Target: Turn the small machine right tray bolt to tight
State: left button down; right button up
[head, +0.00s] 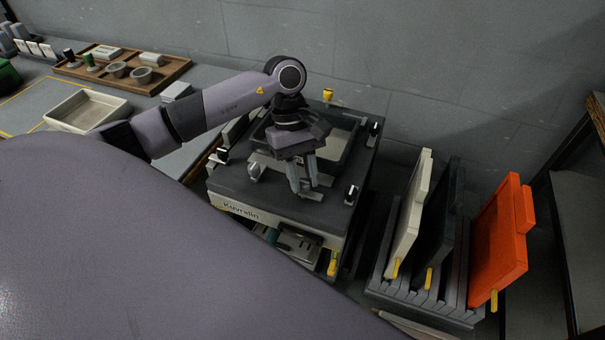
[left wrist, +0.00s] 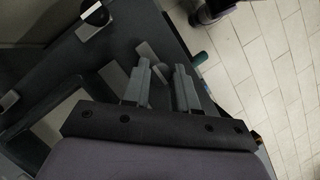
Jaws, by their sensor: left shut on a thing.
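The small machine (head: 228,190) is a dark-topped box with a recessed tray opening in its top. My left gripper (head: 306,190) points down at the top near its front right part. The right tray bolt (head: 325,180), a small light grey lever, shows beside the fingers. In the left wrist view the bolt (left wrist: 150,54) sticks out beyond my left gripper (left wrist: 160,80), whose fingers are shut on it with a gap between them. Part of the bolt is hidden by the fingers. Another grey bolt (head: 254,171) stands to the left. My right gripper is not in view.
Black-and-white knobs (head: 352,194) stand at the machine's corners, one close to the right of my gripper. A rack (head: 435,300) with white, black and orange panels (head: 500,240) stands to the right. A wooden tray (head: 75,72) and a cream bin (head: 85,112) lie on the left bench.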

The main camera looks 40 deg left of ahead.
pick_arm(q)
jog(key=n+b, duration=0.1)
jog(key=n, duration=0.1)
jog(key=n+t+b, duration=0.1)
jog(key=n+b, duration=0.1)
jog(key=shift+s+a+f+t+h, duration=0.1)
jog(key=shift+f+t+h, duration=0.05)
jog(key=shift+t+h, duration=0.15)
jog(key=n+t+b, duration=0.1)
jog(key=n, duration=0.1)
jog(key=n+t+b, duration=0.1)
jog(key=n+b, duration=0.1)
jog(key=n, duration=0.1)
jog(key=shift+s+n, duration=0.15)
jog(key=shift+n, duration=0.15)
jog(key=shift+n+t+b, duration=0.3)
jog(key=shift+n+b, duration=0.4)
jog(key=shift+n, duration=0.1)
jog(key=n+t+y+b, duration=0.1)
jog(key=n+b, duration=0.1)
jog(key=n, duration=0.1)
jog(key=shift+s+n, duration=0.1)
jog(key=shift+n, duration=0.2)
jog(key=shift+d+n+t+y+b, duration=0.2)
jog(key=shift+n+t+y+b, duration=0.3)
jog(key=shift+n, duration=0.9)
jog(key=shift+r, duration=0.2)
jog(key=c, duration=0.9)
grip_release()
